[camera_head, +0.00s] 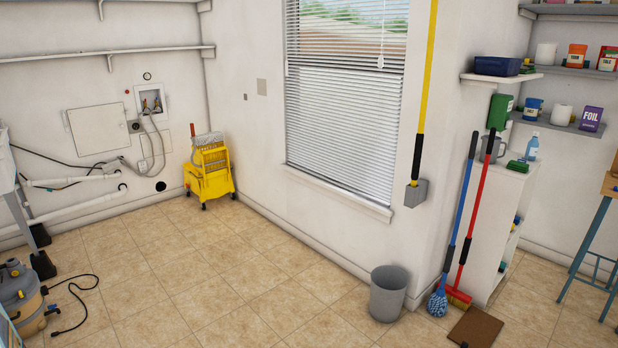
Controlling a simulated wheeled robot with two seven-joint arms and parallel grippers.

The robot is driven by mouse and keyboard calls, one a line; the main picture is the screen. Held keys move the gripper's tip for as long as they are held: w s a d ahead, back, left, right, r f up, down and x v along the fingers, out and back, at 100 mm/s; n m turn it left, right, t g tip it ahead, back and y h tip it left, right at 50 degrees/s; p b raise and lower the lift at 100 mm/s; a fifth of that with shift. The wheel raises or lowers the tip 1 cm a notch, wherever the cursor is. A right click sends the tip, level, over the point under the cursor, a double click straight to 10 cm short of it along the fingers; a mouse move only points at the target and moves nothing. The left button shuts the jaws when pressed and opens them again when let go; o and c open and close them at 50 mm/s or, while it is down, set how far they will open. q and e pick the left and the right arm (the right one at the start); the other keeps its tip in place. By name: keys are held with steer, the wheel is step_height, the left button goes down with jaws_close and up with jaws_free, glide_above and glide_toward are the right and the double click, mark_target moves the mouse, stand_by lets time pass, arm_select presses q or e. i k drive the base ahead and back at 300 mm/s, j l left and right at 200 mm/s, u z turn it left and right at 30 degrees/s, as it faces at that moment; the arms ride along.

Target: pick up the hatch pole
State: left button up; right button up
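A long yellow pole (425,80), which looks like the hatch pole, stands upright against the wall just right of the window. It has a black grip section near its lower end, which sits in a small grey wall holder (416,193). Its top runs out of the picture. Neither of my grippers shows in the head view.
A grey bin (387,293) stands on the floor below the pole. A blue mop (437,303) and a red broom (459,297) lean to its right, near a brown mat (475,328). A yellow mop wringer (209,172) stands in the back corner. The middle floor is clear.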

mark_target(418, 145)
steer(key=i+j, duration=0.15)
steer(key=i, duration=0.25)
steer(key=i+j, duration=0.15)
steer(key=i, duration=0.25)
steer(key=i+j, duration=0.15)
steer(key=i, duration=0.25)
steer(key=i+l, duration=0.55)
steer(key=i, duration=0.15)
steer(key=i+l+z, duration=0.1)
steer(key=i+l, duration=0.5)
steer(key=i, duration=0.05)
